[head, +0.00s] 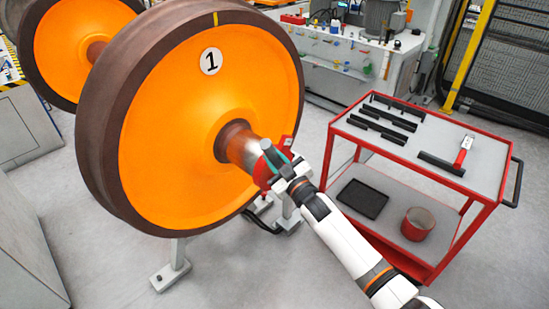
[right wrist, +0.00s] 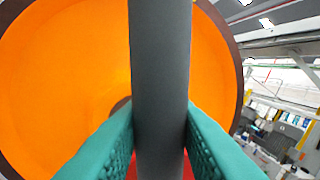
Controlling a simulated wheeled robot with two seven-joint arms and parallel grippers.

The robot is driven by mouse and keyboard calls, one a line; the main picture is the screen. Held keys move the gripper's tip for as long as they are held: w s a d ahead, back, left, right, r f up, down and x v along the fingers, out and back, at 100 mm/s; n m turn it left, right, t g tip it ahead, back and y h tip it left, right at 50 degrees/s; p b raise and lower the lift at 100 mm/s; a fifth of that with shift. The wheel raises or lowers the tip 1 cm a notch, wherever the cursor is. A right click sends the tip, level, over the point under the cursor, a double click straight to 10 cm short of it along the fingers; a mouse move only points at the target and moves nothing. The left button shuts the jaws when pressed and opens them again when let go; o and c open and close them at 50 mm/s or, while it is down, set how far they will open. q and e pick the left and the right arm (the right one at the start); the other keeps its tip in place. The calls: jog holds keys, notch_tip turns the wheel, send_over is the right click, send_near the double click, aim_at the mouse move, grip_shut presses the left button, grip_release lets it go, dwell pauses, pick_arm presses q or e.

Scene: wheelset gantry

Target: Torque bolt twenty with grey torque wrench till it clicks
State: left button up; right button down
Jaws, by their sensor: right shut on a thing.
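My right gripper (head: 277,158) is at the end of the wheelset's axle (head: 240,148), beside a red part (head: 263,174) there. In the right wrist view, its teal fingers are shut on a thick grey bar (right wrist: 160,80), which looks like the grey torque wrench's handle. The bar stands upright in that picture, in front of the orange wheel (right wrist: 60,70). The wrench's working end is hidden, and I cannot tell whether it is on a bolt. Bolt twenty cannot be made out. My left gripper is not in view.
A red trolley (head: 347,130) stands at the right. Several black tools (head: 380,123) and a red-handled tool (head: 463,150) lie on its top; a black tray (head: 362,198) and a round red container (head: 418,223) are below. A grey stand (head: 171,268) is under the wheel. The floor in front is clear.

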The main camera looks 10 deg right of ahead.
jog(key=shift+s+d+r+p, duration=0.1)
jog(key=shift+s+d+p, duration=0.65)
jog(key=shift+s, duration=0.2)
jog(key=shift+s+d+r+p, duration=0.1)
jog(key=shift+s+d+p, duration=0.5)
jog(key=shift+s+d, duration=0.3)
jog(key=shift+a+f, duration=0.1)
jog(key=shift+a, duration=0.05)
jog(key=s+d+p, duration=0.1)
jog(key=s, duration=0.1)
jog(key=s+d+p, duration=0.1)
jog(key=s+d, duration=0.1)
